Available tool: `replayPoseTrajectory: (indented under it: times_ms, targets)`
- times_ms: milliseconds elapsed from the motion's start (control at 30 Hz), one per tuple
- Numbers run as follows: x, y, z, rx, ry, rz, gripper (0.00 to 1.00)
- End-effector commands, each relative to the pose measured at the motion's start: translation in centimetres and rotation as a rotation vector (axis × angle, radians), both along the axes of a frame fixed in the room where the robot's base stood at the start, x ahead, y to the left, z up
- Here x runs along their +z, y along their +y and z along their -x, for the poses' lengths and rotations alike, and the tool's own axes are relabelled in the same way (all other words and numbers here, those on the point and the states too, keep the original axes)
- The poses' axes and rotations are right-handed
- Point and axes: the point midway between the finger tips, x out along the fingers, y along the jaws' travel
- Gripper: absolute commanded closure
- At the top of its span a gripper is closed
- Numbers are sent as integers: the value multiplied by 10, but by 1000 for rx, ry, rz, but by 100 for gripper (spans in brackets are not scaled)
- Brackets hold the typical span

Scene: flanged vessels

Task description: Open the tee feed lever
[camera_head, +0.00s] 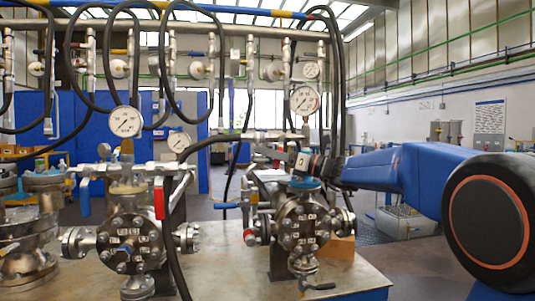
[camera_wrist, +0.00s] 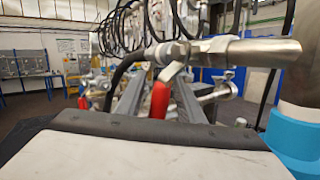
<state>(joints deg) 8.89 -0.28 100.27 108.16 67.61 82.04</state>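In the wrist view a red lever handle (camera_wrist: 160,98) hangs down from a valve on a silver horizontal pipe (camera_wrist: 235,52). I take it for the tee feed lever. My gripper (camera_wrist: 158,94) has its two dark fingers apart, one on each side of the handle. A gap shows on the left; the right finger looks close to the handle, and I cannot tell whether it touches. In the head view my gripper (camera_head: 283,156) is small, above the right flanged vessel (camera_head: 301,222), beside the pipework. The lever there is hard to make out.
A left flanged vessel (camera_head: 130,243) has a hanging red handle (camera_head: 159,198) and a blue one (camera_head: 85,197). Pressure gauges (camera_head: 304,99) and black hoses hang around the pipes. A blue cylindrical part (camera_wrist: 291,140) stands close at right in the wrist view.

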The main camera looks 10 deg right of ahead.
Motion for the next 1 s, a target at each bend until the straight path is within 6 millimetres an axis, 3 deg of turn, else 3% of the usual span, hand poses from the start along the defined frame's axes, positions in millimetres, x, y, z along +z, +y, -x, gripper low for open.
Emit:
replayPoseTrajectory:
  times_ms: [267, 1000]
  targets:
    - [-3, -14, 9, -1, -1, 1, 65]
    - [-31, -118, 80, -4, 0, 0, 65]
